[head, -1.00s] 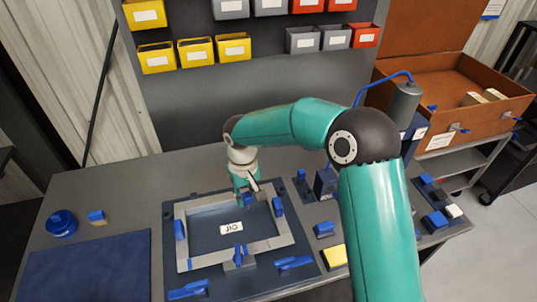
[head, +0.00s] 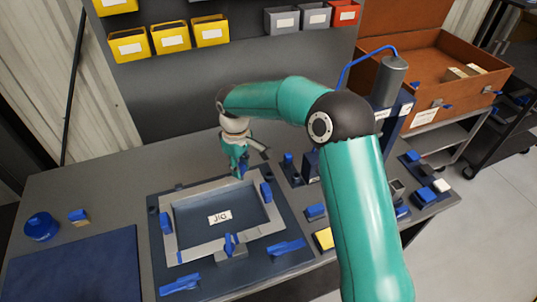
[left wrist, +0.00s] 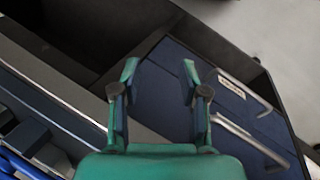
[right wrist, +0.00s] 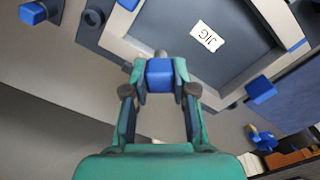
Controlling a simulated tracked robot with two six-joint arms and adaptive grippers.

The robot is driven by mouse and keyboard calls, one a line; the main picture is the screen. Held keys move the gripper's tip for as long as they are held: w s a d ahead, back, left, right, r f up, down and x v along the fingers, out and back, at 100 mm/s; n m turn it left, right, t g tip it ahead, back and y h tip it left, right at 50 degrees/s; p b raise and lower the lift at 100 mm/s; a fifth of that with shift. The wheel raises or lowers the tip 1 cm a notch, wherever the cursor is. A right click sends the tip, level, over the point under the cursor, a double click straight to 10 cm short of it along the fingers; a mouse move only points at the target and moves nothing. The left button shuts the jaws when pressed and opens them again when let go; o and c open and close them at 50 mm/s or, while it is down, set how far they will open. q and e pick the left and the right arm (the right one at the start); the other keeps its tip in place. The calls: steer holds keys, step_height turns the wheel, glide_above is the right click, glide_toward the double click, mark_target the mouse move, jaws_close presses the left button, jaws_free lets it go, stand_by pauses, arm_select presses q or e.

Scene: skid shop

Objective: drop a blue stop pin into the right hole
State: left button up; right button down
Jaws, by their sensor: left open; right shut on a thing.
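My right gripper (head: 240,172) is shut on a blue stop pin (right wrist: 160,75) above the back edge of the jig; the pin's grey tip shows beyond the fingertips in the right wrist view. The jig's grey frame (head: 172,245) lies on a dark board, with a JIG label (head: 219,217) in its middle. Another blue block (head: 266,192) stands at the frame's right side and one (head: 164,224) at its left. A small round grey ring (right wrist: 93,17) shows beside the frame in the right wrist view; I cannot tell if it is the right hole. My left gripper (left wrist: 158,88) is open and empty.
Blue clamps (head: 180,284) sit along the jig's front. A blue round tub (head: 41,227) and a dark blue mat (head: 70,268) lie to the left. Small blocks and a post with a grey cylinder (head: 388,80) stand to the right. Yellow bins (head: 170,38) hang behind.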

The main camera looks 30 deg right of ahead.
steer(key=w+d+f+n+b, duration=0.1)
steer(key=d+f+n+b, duration=0.1)
steer(key=d+n, duration=0.1)
steer(key=w+d+f+n+b, duration=0.1)
steer(key=d+f+n+b, duration=0.2)
steer(key=d+n, duration=0.1)
steer(key=d+f+n+b, duration=0.2)
steer(key=d+n+b, duration=0.1)
steer(key=d, duration=0.1)
steer(key=shift+w+d+f+n, duration=0.3)
steer(key=shift+w+d+f, duration=0.05)
steer(key=shift+w+f, duration=0.05)
steer(key=shift+s, duration=0.1)
stand_by(0.6)
steer(key=shift+f, duration=0.15)
stand_by(0.6)
steer(key=shift+f+b, duration=0.3)
steer(key=shift+f, duration=0.75)
stand_by(0.9)
steer(key=shift+f, duration=0.3)
stand_by(0.7)
steer(key=shift+c, duration=2.3)
jaws_free()
